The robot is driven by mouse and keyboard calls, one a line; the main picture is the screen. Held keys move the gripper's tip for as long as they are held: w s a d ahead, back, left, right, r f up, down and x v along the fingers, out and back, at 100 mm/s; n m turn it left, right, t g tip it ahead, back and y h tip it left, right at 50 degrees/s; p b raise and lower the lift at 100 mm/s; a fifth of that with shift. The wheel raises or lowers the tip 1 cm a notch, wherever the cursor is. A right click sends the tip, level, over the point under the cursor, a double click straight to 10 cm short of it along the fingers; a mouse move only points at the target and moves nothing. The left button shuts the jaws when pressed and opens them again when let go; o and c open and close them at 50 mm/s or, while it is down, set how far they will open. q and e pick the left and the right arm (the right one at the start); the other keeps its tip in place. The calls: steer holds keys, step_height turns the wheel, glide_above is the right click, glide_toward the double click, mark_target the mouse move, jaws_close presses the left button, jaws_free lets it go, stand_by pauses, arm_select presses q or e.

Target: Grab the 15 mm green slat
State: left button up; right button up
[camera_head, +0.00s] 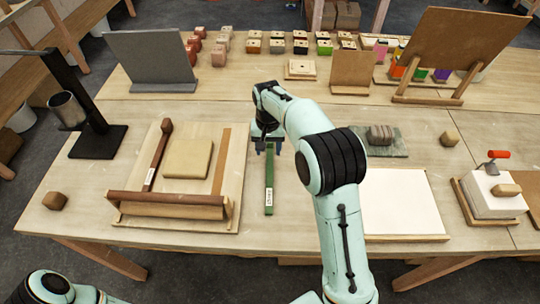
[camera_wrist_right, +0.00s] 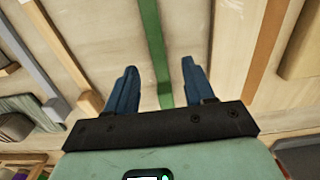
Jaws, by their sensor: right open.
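The green slat (camera_head: 269,180) lies on the table, its length running front to back, with a white label near its front end; the writing is too small to read surely. My right gripper (camera_head: 267,150) is over its far part, pointing down. In the right wrist view the slat (camera_wrist_right: 154,45) runs between the two blue fingers of the open gripper (camera_wrist_right: 159,66), with a gap on each side. I cannot tell how far the fingertips are above the table. My left gripper is out of view; only part of my left arm shows at the bottom left.
Left of the slat is a wooden board (camera_head: 232,165) with a dark labelled slat (camera_head: 157,157), a block (camera_head: 188,158) and a roller-like bar (camera_head: 168,205). A white sheet (camera_head: 400,205) lies to the right. A black lamp stand (camera_head: 98,142) is far left. Bare table surrounds the slat's front end.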

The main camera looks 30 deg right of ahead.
mark_target(270, 161)
steer(key=shift+w+f, duration=0.15)
steer(key=shift+f, duration=0.5)
steer(key=f, duration=0.5)
steer(key=shift+w+d, duration=0.1)
steer(key=shift+d, duration=0.25)
steer(key=shift+c, duration=0.3)
jaws_close()
